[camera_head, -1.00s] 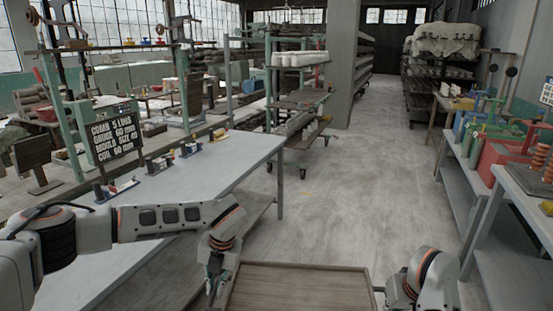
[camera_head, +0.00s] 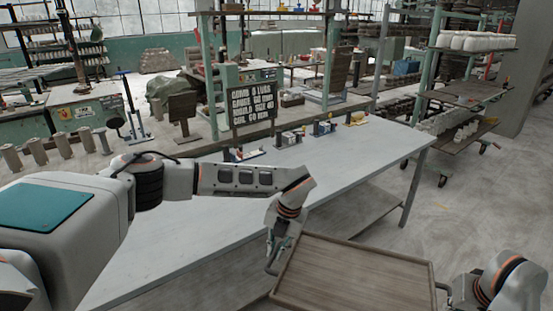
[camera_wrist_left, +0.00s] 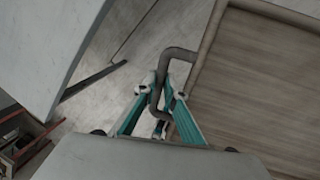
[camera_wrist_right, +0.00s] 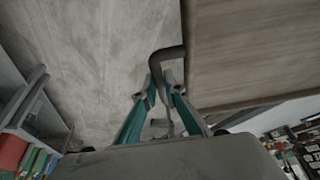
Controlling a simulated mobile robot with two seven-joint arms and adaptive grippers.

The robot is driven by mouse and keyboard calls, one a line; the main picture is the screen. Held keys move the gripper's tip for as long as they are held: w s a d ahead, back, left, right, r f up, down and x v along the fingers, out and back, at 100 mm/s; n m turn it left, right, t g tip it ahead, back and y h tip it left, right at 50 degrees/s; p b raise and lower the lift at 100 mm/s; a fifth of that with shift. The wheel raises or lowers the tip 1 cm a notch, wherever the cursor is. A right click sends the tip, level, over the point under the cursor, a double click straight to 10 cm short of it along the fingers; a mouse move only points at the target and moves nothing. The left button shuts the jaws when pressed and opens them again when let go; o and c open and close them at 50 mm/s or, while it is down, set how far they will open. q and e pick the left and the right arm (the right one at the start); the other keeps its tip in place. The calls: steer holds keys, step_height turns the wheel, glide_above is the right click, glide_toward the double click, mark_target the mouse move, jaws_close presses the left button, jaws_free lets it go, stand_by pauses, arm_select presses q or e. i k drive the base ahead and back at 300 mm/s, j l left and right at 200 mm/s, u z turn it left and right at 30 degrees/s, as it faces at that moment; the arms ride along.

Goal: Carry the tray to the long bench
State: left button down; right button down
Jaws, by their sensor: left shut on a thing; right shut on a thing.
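The tray (camera_head: 350,278) is a flat wooden board with a raised rim and a bent metal handle at each side. It shows at the bottom of the head view, and its surface looks empty there. My left gripper (camera_head: 275,255) is shut on the left handle, as the left wrist view (camera_wrist_left: 160,95) shows. My right gripper (camera_wrist_right: 160,92) is shut on the other handle in the right wrist view. The long bench (camera_head: 370,150) has a pale grey top and stands just beyond and to the left of the tray, which is off the bench top.
The near bench top is clear except under my left arm. A wheeled shelf rack (camera_head: 470,95) with white pieces stands at the back right. Open floor (camera_head: 455,205) lies right of the bench.

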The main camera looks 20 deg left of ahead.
mark_target(198, 217)
steer(key=i+j+u, duration=0.1)
steer(key=i+u, duration=0.35)
steer(key=i, duration=0.2)
steer(key=i+l+u, duration=0.1)
steer(key=i+u, duration=0.35)
steer(key=i, duration=0.15)
steer(key=i+u, duration=0.1)
steer(key=u, duration=0.9)
